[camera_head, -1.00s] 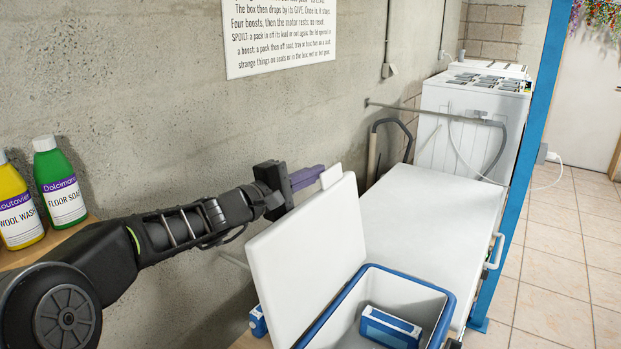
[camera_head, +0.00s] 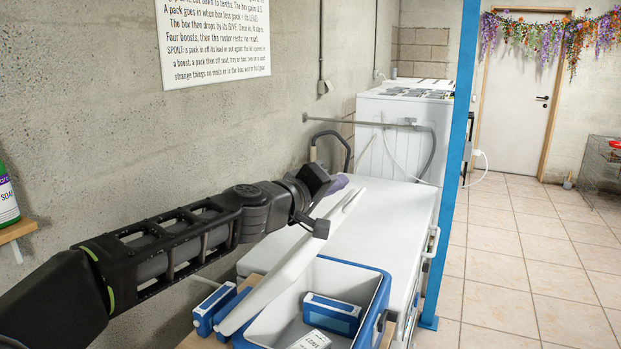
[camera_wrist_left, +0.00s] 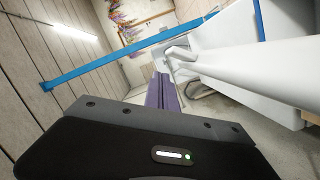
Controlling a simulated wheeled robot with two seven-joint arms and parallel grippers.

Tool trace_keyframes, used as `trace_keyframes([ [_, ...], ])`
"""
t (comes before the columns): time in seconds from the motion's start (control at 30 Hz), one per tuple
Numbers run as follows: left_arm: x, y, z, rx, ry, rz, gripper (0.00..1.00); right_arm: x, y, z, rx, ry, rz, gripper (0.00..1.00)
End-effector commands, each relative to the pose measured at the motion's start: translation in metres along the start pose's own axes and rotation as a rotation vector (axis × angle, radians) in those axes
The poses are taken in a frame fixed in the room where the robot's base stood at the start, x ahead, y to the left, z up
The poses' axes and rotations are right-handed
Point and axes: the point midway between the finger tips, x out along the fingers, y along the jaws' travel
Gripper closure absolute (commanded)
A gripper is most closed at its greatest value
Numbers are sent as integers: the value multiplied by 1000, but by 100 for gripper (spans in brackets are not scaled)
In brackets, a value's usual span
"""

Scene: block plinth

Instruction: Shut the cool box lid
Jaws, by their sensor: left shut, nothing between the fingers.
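The cool box (camera_head: 375,300) is blue outside and pale inside, at the bottom centre of the head view. Its white lid (camera_head: 285,275) stands open on the box's left side, seen nearly edge-on. My left gripper (camera_head: 338,184) is at the lid's upper far end, on its left side. The purple fingers (camera_wrist_left: 162,92) are shut and empty in the left wrist view, beside the white lid (camera_wrist_left: 265,72). I cannot tell whether they touch it. A blue and white pack (camera_head: 332,314) and a pale lettered pack (camera_head: 313,341) are inside the box. My right gripper is out of view.
Blue and white packs (camera_head: 212,305) stand left of the lid. A long white surface (camera_head: 385,215) lies behind the box, with a white appliance (camera_head: 395,130) beyond. A blue post (camera_head: 456,190) rises at its right. The concrete wall runs close along the left.

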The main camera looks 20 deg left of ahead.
Motion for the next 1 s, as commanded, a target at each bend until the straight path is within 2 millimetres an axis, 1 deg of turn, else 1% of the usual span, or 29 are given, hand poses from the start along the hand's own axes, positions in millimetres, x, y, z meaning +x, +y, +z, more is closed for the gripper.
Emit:
trace_keyframes([
  [0.1,4,0,13,46,-1,-14,100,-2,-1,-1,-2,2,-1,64],
  [0.6,13,3,51,186,-4,-45,100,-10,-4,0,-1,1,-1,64],
  [0.77,17,1,65,238,-3,-61,100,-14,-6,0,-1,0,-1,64],
  [0.93,22,-4,89,334,-7,-86,100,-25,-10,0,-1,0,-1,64],
  [1.0,26,-9,105,397,-10,-102,100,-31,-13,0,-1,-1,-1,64],
])
